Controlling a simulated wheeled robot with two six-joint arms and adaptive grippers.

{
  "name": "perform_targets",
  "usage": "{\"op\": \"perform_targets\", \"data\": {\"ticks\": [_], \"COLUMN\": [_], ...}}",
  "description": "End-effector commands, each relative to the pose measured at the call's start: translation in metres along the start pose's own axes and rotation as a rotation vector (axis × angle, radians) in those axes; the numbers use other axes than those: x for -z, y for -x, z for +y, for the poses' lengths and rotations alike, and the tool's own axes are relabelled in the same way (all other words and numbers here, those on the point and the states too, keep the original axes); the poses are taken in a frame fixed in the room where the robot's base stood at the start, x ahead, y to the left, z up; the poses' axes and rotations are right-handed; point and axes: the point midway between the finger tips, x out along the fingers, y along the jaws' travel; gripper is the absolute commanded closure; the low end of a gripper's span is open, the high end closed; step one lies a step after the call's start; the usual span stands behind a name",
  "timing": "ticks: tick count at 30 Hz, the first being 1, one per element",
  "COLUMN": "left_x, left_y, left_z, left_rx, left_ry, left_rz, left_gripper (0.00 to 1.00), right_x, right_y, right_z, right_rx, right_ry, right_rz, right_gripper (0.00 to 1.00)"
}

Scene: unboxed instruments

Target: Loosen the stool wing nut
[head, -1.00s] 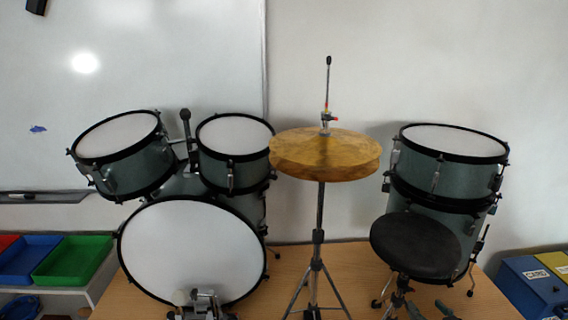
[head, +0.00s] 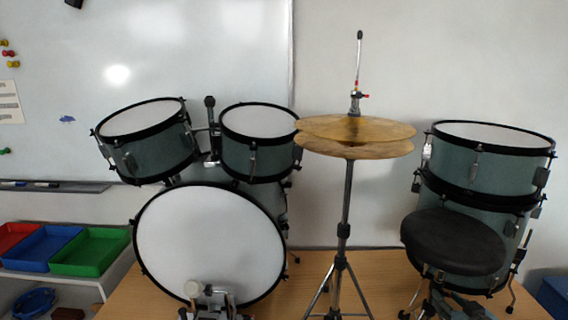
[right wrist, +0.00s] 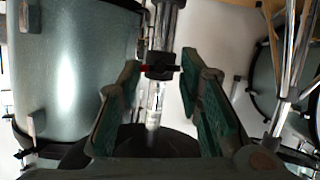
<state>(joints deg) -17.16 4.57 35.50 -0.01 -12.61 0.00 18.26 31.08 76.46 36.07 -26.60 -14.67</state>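The stool's round black seat (head: 453,242) stands at the right in the head view, in front of the drums. In the right wrist view, which looks upside down, its dark seat (right wrist: 150,138) is at the bottom and the bright post (right wrist: 154,105) runs up into a black collar (right wrist: 160,68). A small red part, apparently the wing nut (right wrist: 146,68), is at the collar's left side. My right gripper (right wrist: 162,80) is open, its green-padded fingers on either side of the post with gaps. In the head view the right gripper (head: 446,300) shows partly below the seat. My left gripper is not in view.
A green drum (head: 487,160) stands close behind the stool; its shell (right wrist: 75,75) fills the left of the wrist view. The hi-hat cymbals (head: 355,132) stand left of the stool, with tripod legs (head: 340,280). The bass drum (head: 210,240) is further left. Bare wooden surface (head: 385,275) lies between.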

Motion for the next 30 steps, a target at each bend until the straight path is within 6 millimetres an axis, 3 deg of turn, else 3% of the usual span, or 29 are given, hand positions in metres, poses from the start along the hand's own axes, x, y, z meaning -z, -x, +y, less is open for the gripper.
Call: {"op": "perform_targets", "data": {"ticks": [1,3,17,18,21,30], "left_x": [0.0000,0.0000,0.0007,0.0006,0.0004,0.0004], "left_y": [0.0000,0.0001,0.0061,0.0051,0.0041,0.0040], "left_z": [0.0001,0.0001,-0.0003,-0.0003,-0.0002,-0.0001], "left_rx": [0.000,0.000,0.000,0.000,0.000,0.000], "left_ry": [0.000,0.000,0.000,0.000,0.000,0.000], "left_rz": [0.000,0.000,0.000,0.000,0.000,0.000], "left_gripper": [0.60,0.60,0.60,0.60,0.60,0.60], "right_x": [-0.0001,-0.0002,0.0009,-0.0002,-0.0009,-0.0007], "right_y": [0.0000,0.0001,0.0008,0.0003,0.0001,0.0000], "right_z": [0.0000,0.0001,-0.0005,-0.0003,-0.0002,-0.0003], "right_rx": [0.000,0.000,-0.016,-0.019,-0.019,-0.018], "right_ry": [0.000,0.000,0.044,0.050,0.049,0.049], "right_rz": [0.000,0.000,-0.002,-0.002,-0.001,-0.001], "right_gripper": [0.80,0.91,0.92,0.63,0.47,0.43]}}
